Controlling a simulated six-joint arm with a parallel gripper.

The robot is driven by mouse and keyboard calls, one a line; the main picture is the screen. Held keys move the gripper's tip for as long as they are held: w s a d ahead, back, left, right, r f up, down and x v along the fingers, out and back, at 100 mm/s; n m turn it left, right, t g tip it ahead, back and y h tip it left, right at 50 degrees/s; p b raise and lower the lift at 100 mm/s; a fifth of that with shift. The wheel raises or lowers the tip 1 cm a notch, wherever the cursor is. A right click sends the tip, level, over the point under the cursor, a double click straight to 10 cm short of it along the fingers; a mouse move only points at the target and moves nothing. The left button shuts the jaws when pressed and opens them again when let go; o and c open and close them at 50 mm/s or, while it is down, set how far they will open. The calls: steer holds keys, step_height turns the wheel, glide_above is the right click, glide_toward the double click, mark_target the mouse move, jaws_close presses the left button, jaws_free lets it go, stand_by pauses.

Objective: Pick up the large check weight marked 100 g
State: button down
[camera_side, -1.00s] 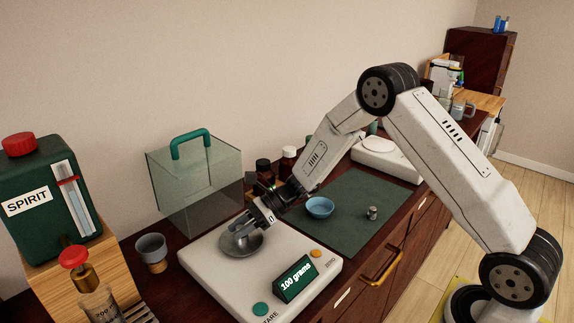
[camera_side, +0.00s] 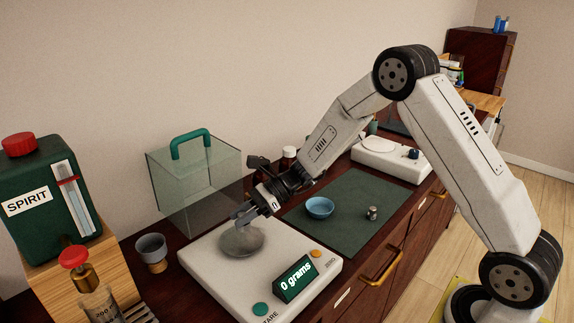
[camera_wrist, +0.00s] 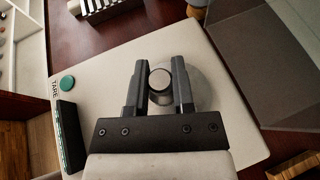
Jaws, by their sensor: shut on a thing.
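My gripper (camera_side: 243,216) is above the round pan (camera_side: 241,243) of the near balance (camera_side: 205,262). In the wrist view my gripper (camera_wrist: 159,90) is shut on a silvery cylindrical weight (camera_wrist: 160,79), seen from its top between the two dark fingers. No marking on it can be read. The balance display (camera_side: 294,281) reads "0 grams". In the side view the weight is mostly hidden by the fingers. A smaller metal weight (camera_side: 373,213) stands on the green mat (camera_side: 350,235).
A blue bowl (camera_side: 320,207) sits on the mat. A clear box with a green handle (camera_side: 192,143) stands behind the balance. A grey cup (camera_side: 152,249) and the green SPIRIT container (camera_side: 48,195) are at the left. A second balance (camera_side: 385,165) is at the back.

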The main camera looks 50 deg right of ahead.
steer(key=s+d+r, duration=0.2)
steer(key=s+r, duration=0.6)
steer(key=s, duration=0.4)
steer(key=shift+s+r, duration=0.35)
steer(key=shift+s, duration=0.05)
stand_by(0.3)
